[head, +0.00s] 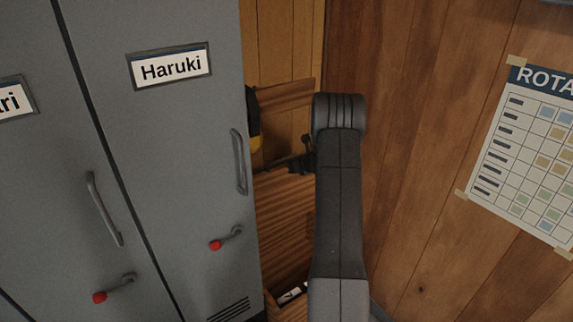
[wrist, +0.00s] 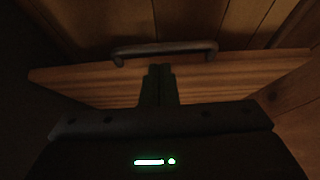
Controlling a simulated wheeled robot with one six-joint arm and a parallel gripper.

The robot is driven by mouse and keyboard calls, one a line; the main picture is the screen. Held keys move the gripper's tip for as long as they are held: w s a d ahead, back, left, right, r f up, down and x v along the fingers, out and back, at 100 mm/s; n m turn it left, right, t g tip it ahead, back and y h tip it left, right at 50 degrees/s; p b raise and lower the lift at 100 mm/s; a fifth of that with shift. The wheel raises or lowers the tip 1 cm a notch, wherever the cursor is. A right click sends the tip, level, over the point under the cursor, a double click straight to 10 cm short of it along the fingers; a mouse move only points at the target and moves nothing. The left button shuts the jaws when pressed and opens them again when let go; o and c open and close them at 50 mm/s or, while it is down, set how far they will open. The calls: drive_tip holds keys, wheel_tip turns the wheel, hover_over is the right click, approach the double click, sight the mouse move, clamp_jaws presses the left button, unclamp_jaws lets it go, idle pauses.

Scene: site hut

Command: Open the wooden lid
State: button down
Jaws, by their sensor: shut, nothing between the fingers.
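The wooden lid (head: 285,215) is a striped brown panel right of the grey lockers, partly hidden by my arm. It looks steeply raised, with a wooden box (head: 271,306) partly visible below it. In the wrist view the lid (wrist: 85,80) spans the picture, with a dark bar handle (wrist: 165,48) along its far edge. My gripper (wrist: 160,69) is shut and empty, its fingertips just below the middle of the handle. I cannot tell whether they touch it. In the head view my gripper is mostly hidden behind my arm.
Grey lockers (head: 185,125), with handles and red-knobbed latches (head: 216,244), stand close on the left. A wood-panelled wall (head: 420,180) with a rota poster (head: 525,150) is on the right. A small white and green item (head: 291,293) lies in the box.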

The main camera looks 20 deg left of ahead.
drive_tip(key=s+d+r+b, duration=0.1)
drive_tip(key=s+d+r, duration=0.3)
drive_tip(key=r, duration=0.3)
drive_tip(key=shift+d+r, duration=0.35)
drive_tip(key=shift+d, duration=0.3)
drive_tip(key=shift+s, duration=0.1)
drive_tip(key=p, duration=0.2)
approach(283, 159)
wheel_tip(283, 159, down, 2)
drive_tip(key=w+a, duration=0.1)
drive_tip(key=a, duration=0.1)
drive_tip(key=x, duration=0.2)
drive_tip(key=r+p+x, duration=0.1)
drive_tip(key=x, duration=0.1)
drive_tip(key=shift+w+a+f, duration=0.1)
drive_tip(key=shift+w+a, duration=0.05)
drive_tip(key=shift+w, duration=0.15)
drive_tip(key=shift+s, duration=0.1)
